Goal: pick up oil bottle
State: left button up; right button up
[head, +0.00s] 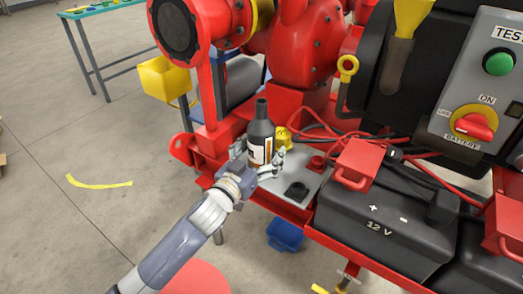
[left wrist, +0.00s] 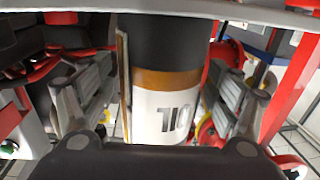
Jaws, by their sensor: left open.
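The oil bottle (head: 261,133) is dark with a narrow neck and a white and brown label. It stands upright on the grey plate of the red skid. My left gripper (head: 260,160) is at the bottle with its fingers on either side of it. In the left wrist view the bottle (left wrist: 165,90) fills the middle between the two open fingers of the left gripper (left wrist: 160,105). I cannot tell whether either finger touches it. My right gripper is not in view.
A black 12 V battery (head: 385,225) with red terminal covers sits right of the bottle. Red cables (head: 320,137) run behind it. A red pump (head: 300,45) rises behind, and a grey control box (head: 480,90) is at the right. Open floor lies left.

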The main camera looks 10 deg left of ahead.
pick_arm(q)
jog(key=c, duration=1.3)
jog(key=shift+r, duration=0.15)
jog(key=shift+c, duration=0.3)
jog(key=shift+r, duration=0.15)
